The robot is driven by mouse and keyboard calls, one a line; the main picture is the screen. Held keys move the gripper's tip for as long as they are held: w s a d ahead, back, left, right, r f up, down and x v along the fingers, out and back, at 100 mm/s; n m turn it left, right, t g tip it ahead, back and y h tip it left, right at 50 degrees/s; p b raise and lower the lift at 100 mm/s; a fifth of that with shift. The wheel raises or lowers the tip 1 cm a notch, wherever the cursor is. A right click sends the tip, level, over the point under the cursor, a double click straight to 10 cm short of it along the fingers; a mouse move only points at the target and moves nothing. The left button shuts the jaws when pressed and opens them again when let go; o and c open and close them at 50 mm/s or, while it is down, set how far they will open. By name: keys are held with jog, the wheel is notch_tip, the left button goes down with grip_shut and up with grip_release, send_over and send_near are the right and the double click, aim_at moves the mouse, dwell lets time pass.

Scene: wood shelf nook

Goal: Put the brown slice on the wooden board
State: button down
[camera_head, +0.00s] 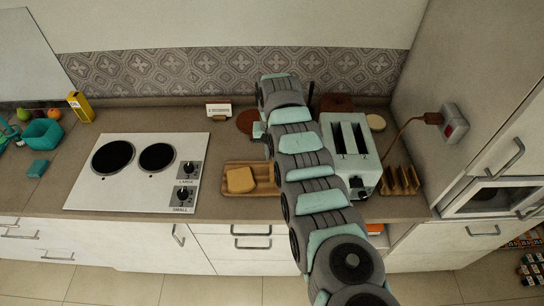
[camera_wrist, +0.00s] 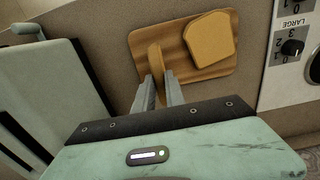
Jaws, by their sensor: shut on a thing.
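The wooden board (camera_head: 261,170) lies on the counter between the cooktop and the toaster; it also shows in the wrist view (camera_wrist: 187,73). One slice of bread (camera_head: 240,180) lies flat on it, and this slice shows in the wrist view too (camera_wrist: 210,38). My gripper (camera_wrist: 161,92) is shut on a brown slice (camera_wrist: 155,58), seen edge-on between the fingers. The held slice is upright over the board's left part in the wrist view, beside the flat slice. I cannot tell whether its lower edge touches the board. In the head view my arm mostly hides the gripper.
A pale green toaster (camera_head: 345,145) stands right of my arm, and close at left in the wrist view (camera_wrist: 55,85). A rack with upright slices (camera_head: 399,181) is right of it. The white cooktop (camera_head: 135,185) lies left of the board. A small sign (camera_head: 218,110) stands behind.

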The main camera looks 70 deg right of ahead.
jog(key=shift+f, duration=0.8)
jog(key=shift+f, duration=0.2)
jog(key=c, duration=1.4)
grip_release()
jog(key=shift+r, duration=0.15)
notch_tip(320, 180, up, 12)
jog(key=shift+r+b, duration=0.1)
jog(key=shift+b, duration=0.35)
